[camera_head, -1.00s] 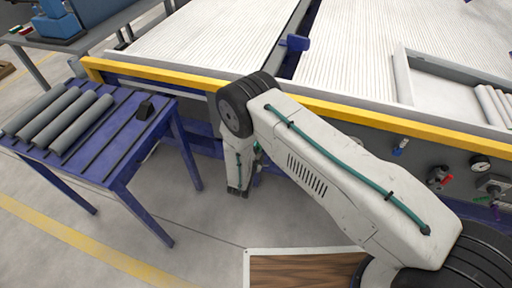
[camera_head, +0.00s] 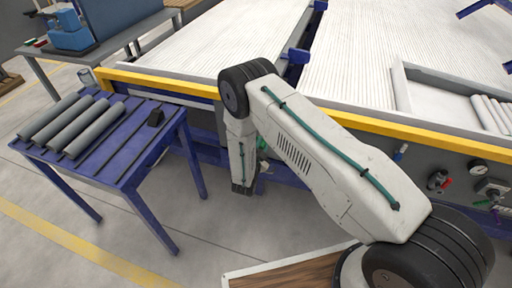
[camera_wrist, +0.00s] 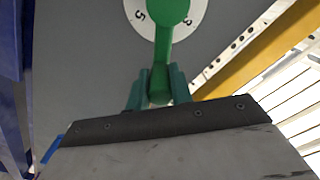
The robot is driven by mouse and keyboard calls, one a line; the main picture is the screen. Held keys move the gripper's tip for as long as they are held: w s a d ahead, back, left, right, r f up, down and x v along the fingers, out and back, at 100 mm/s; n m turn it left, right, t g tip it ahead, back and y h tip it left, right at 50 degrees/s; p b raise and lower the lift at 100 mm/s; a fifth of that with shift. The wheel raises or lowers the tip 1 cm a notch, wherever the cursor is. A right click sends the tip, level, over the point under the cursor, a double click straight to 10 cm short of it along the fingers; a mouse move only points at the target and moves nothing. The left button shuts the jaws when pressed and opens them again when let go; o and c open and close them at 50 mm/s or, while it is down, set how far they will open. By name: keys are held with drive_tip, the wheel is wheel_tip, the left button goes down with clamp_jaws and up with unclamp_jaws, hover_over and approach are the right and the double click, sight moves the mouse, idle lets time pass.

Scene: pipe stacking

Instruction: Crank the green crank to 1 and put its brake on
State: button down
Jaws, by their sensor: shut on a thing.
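The green crank (camera_wrist: 172,15) is in the wrist view, over a white dial (camera_wrist: 135,20) on a grey panel. A 5 shows at the dial's left and a partly hidden digit at its right; the top is cut off. The crank's arm points down the picture to its handle (camera_wrist: 158,84). My gripper (camera_wrist: 158,92) has its green fingers shut around that handle. In the head view my arm hangs in front of the machine's front, and a small bit of green (camera_head: 262,143) shows beside it; most of the crank is hidden there. I cannot make out the crank's brake.
A blue table (camera_head: 125,165) with several grey pipes (camera_head: 75,122) stands left of my arm. The machine's yellow rail (camera_head: 400,126) runs above the panel. A gauge (camera_head: 478,167) and a red-handled valve (camera_head: 438,180) are on the panel at right. The floor at front left is clear.

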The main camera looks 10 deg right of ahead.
drive_tip(key=shift+a, duration=0.1)
drive_tip(key=c, duration=1.3)
unclamp_jaws()
drive_tip(key=shift+a, duration=0.1)
drive_tip(key=shift+o, duration=0.2)
drive_tip(key=v, duration=0.7)
drive_tip(key=shift+s+a, duration=0.1)
drive_tip(key=shift+s, duration=0.25)
